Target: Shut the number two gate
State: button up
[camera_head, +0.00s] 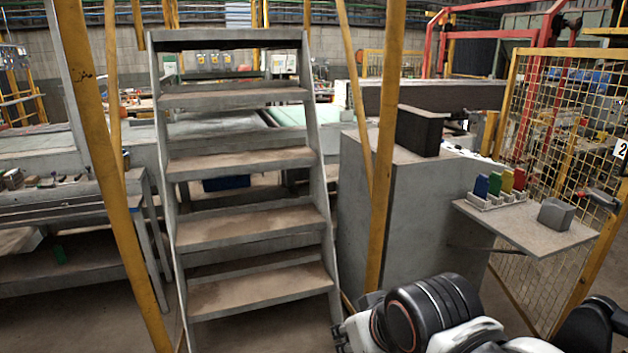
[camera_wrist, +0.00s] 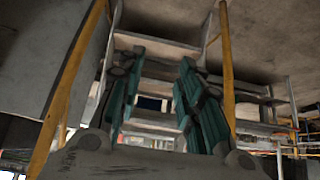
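A yellow-framed mesh panel (camera_head: 562,125) stands at the right in the head view. The panel's right side is cut off by the picture edge, and I cannot tell whether the gate is open or shut. My gripper (camera_wrist: 158,75) shows in the wrist view with its teal-padded fingers spread apart and nothing between them. It points toward the metal steps, apart from the gate.
Metal steps (camera_head: 250,232) stand at centre left between yellow posts (camera_head: 387,150). A grey cabinet (camera_head: 410,215) bears a black box (camera_head: 420,131). A shelf (camera_head: 525,228) before the mesh holds coloured pieces in a rack (camera_head: 496,198) and a grey block (camera_head: 556,214).

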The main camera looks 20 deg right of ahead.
aim_at(610, 229)
jog(key=i+l+z, duration=0.2)
jog(key=z, duration=0.2)
jog(key=i+z, duration=0.65)
jog(key=z, duration=0.2)
jog(key=i+z, duration=0.4)
jog(key=i+l+z, duration=0.15)
jog(key=i+z, duration=0.15)
jog(key=i, duration=0.3)
